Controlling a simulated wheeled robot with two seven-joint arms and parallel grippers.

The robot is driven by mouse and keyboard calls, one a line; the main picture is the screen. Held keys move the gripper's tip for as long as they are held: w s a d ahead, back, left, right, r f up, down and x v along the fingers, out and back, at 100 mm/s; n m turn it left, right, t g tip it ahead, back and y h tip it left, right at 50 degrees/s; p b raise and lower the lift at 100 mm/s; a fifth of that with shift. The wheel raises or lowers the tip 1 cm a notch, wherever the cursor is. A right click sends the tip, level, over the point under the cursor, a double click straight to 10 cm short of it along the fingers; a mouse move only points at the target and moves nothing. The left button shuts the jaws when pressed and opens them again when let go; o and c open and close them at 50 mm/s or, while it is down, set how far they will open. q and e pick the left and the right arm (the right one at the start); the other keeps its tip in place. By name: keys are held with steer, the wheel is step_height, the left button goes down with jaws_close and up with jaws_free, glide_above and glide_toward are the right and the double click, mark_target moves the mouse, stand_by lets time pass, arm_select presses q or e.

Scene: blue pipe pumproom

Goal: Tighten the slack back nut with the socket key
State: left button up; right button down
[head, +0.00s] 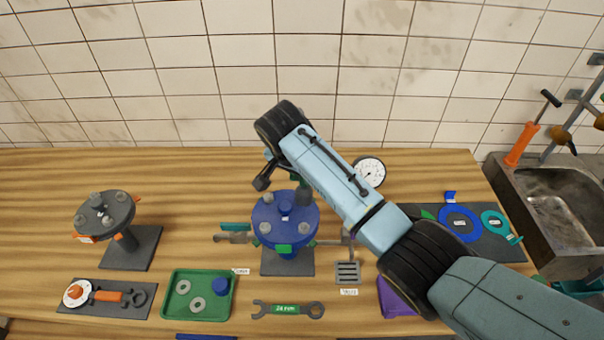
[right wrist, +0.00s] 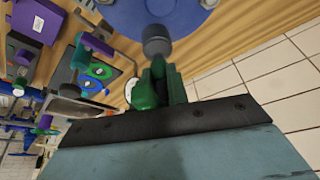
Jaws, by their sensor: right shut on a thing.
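The blue flange (head: 285,222) stands upright on a dark base plate at the middle of the bench, with several grey nuts on its top. My right gripper (head: 297,178) is above its back edge, mostly hidden by my arm. It is shut on the socket key, whose green part (right wrist: 147,92) shows between the fingers in the right wrist view. The key's dark grey socket (head: 304,195) points down at the back right of the flange. In the right wrist view the socket (right wrist: 155,42) meets the blue flange's edge (right wrist: 180,12). The nut there is hidden. My left gripper is out of view.
A grey flange (head: 104,214) stands at left. A green tray (head: 172,312) with washers, a 24 mm spanner (head: 287,309) and a small grate (head: 347,273) lie in front. A gauge (head: 369,172) stands behind my arm. A sink (head: 550,205) is at right.

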steer(key=shift+s+d+n, duration=0.1)
steer(key=shift+n, duration=0.7)
steer(key=shift+r+t, duration=0.3)
steer(key=shift+r, duration=0.15)
steer(key=shift+r, duration=1.6)
